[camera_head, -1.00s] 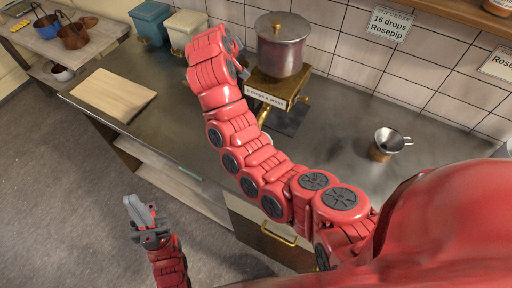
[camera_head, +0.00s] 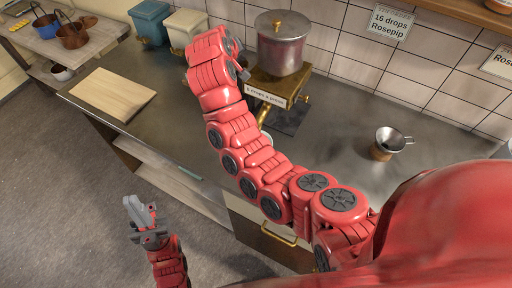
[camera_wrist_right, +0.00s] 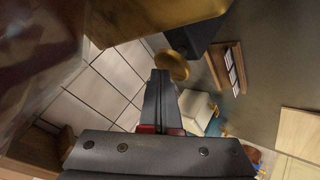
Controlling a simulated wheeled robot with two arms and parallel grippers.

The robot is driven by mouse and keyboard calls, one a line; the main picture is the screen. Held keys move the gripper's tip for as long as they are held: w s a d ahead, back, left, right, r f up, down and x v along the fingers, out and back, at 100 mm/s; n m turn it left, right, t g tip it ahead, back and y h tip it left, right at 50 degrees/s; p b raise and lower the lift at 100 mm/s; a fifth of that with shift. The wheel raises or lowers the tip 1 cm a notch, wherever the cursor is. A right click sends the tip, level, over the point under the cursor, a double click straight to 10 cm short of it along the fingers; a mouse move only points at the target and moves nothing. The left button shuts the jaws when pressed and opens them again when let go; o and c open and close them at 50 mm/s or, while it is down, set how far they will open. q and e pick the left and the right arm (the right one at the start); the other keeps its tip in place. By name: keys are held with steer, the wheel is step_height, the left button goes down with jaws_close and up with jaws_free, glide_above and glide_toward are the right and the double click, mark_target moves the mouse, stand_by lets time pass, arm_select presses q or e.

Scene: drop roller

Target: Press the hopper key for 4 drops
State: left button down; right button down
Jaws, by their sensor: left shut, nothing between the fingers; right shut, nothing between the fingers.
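The hopper is a lidded dark-red drum (camera_head: 281,50) on a brass base (camera_head: 277,88) against the tiled wall. Its front label (camera_head: 266,97) reads "drops a press"; the digit is too small to be sure of. In the right wrist view a round brass disc (camera_wrist_right: 173,65), which looks like the key, sits beside my right fingertips under the brass base (camera_wrist_right: 160,14). My right gripper (camera_wrist_right: 160,76) is shut and empty, right at the disc; I cannot tell whether they touch. My left gripper (camera_head: 134,208) is shut and empty, low over the floor, away from the counter.
A wooden board (camera_head: 113,94) lies on the left of the steel counter. Blue (camera_head: 151,22) and cream (camera_head: 186,30) containers stand behind. A metal strainer cup (camera_head: 388,142) stands at the right. A wall card (camera_head: 390,23) reads "16 drops Rosepip".

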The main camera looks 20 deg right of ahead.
steer(key=shift+f+b, duration=0.35)
steer(key=shift+f, duration=0.35)
stand_by(0.6)
steer(key=shift+r, duration=1.15)
steer(key=shift+r, duration=0.5)
step_height(320, 180, up, 5)
steer(key=shift+r, duration=0.1)
stand_by(0.5)
